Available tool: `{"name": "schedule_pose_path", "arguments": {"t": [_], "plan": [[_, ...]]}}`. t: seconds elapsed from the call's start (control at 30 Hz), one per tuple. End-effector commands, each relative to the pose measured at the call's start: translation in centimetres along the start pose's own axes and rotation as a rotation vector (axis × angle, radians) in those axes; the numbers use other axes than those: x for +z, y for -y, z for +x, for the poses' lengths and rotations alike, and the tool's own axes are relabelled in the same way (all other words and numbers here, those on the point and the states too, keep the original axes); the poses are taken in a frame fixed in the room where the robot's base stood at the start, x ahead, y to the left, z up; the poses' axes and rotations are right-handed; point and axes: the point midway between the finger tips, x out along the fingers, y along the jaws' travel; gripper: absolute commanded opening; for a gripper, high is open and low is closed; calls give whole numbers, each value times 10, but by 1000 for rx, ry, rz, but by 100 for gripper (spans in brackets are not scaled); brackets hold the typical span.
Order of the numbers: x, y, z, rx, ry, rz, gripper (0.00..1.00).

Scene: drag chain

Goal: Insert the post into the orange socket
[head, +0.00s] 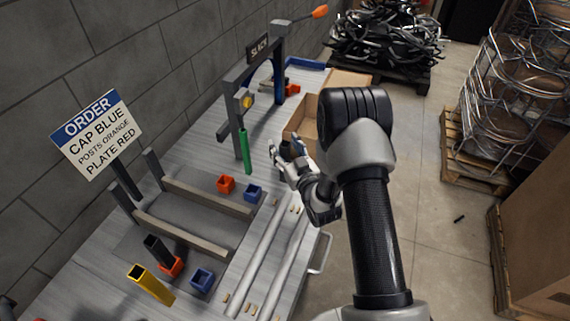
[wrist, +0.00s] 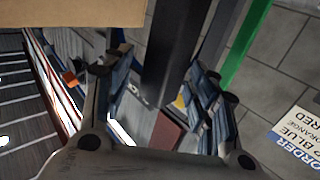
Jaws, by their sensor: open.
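My gripper (head: 284,162) is open at the right edge of the bench, in front of the cardboard box. In the wrist view a dark post (wrist: 172,55) runs between the two spread fingers; whether they touch it I cannot tell. One orange socket (head: 226,184) is empty on the far side of the grey frame. Another orange socket (head: 177,267) at the near side has a black post (head: 157,250) standing tilted in it. A green post (head: 245,152) stands by the gantry, and it also shows in the wrist view (wrist: 246,45). A yellow post (head: 150,284) leans at the near left.
Blue sockets stand beside the orange ones, one far (head: 253,193) and one near (head: 202,280). The grey gantry (head: 238,125) rises behind the green post. An open cardboard box (head: 300,118) is close to my gripper. Silver rails (head: 262,255) line the bench's right side. The order sign (head: 97,133) stands left.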

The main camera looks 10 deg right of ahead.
Motion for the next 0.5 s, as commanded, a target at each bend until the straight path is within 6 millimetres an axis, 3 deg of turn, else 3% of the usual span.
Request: {"name": "schedule_pose_path", "arguments": {"t": [0.13,0.5], "plan": [[0,0,0,0,0,0,53],[0,0,0,-1,0,0,29]]}}
